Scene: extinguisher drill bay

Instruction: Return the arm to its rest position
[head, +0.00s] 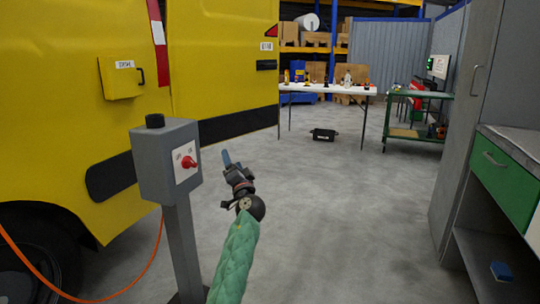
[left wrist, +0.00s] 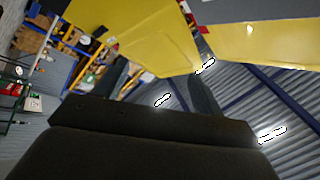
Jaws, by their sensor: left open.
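My left arm, in a green sleeve, reaches up from the bottom middle of the head view. My left gripper (head: 229,160) is in front of the yellow van, just right of the grey control box (head: 163,160) and apart from it in the picture. In the left wrist view the two dark fingers of the left gripper (left wrist: 158,88) stand apart, with nothing between them. The gripper is open and empty. The box has a red knob (head: 188,162) on its front plate and a black cap on top. My right gripper is out of view.
The yellow van (head: 60,100) fills the left side. An orange cable (head: 150,262) runs low near the post. A grey cabinet and a bench with a green drawer (head: 505,185) stand at the right. A white table (head: 325,89) stands far back. The floor between is mostly clear.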

